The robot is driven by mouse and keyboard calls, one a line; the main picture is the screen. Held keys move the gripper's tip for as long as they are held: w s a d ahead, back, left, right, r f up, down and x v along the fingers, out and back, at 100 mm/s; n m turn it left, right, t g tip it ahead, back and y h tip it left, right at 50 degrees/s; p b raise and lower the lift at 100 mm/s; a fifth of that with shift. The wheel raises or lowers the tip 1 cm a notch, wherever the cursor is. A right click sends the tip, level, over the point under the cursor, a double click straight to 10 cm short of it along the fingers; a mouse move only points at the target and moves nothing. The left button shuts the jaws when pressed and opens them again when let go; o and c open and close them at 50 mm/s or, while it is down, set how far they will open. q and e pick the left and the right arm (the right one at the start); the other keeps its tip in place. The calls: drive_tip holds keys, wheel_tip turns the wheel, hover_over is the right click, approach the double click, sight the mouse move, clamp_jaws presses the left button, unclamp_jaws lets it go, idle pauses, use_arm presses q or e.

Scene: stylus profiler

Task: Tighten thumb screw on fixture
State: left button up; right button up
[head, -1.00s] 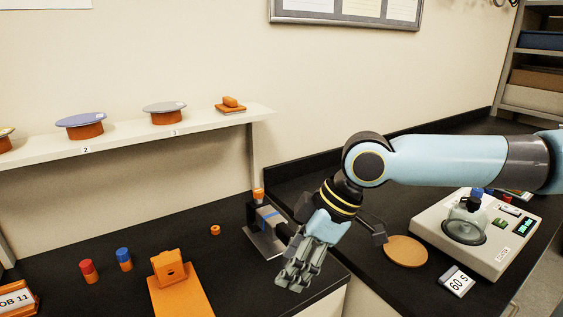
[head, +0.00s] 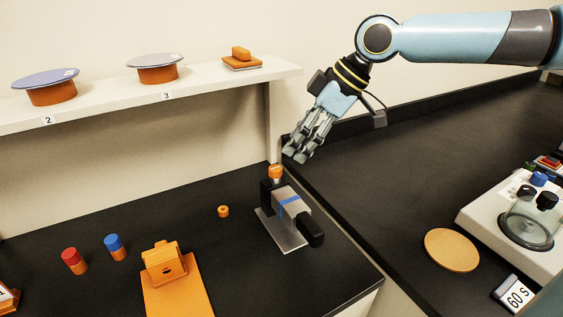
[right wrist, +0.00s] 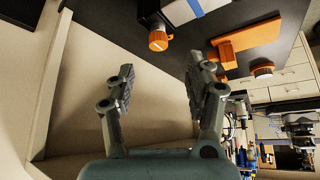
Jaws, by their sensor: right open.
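The fixture (head: 290,208) is a grey and black block with a blue stripe, standing on a thin metal plate on the black bench. An orange thumb screw (head: 275,171) sits upright on top of its back end. It also shows in the right wrist view (right wrist: 158,41), beyond the fingertips. My right gripper (head: 294,156) is open and empty. It appears just above and to the right of the thumb screw, fingers pointing down-left, apart from it. In the right wrist view the two fingers (right wrist: 162,68) are spread with nothing between them. My left gripper is not in view.
A small orange ring (head: 223,211) lies left of the fixture. An orange stand (head: 165,260), a red-topped peg (head: 73,261) and a blue-topped peg (head: 115,247) stand further left. A white shelf (head: 215,86) runs along the wall behind. A cork disc (head: 451,250) lies on the right bench.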

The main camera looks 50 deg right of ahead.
sight(276, 168)
drive_tip(key=x, duration=0.3)
drive_tip(key=shift+w+b, duration=0.1)
drive_tip(key=shift+b, duration=0.25)
drive_tip(key=x, duration=0.4)
drive_tip(key=shift+w+a+f, duration=0.1)
drive_tip(key=shift+f, duration=0.15)
drive_tip(key=shift+w+a+f, duration=0.1)
drive_tip(key=shift+w+f, duration=0.15)
drive_tip(key=shift+f, duration=0.25)
drive_tip(key=shift+a, duration=0.1)
drive_tip(key=shift+c, duration=0.2)
clamp_jaws()
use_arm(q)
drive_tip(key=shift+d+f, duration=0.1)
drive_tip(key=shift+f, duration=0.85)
use_arm(e)
drive_tip(key=shift+o, duration=0.2)
unclamp_jaws()
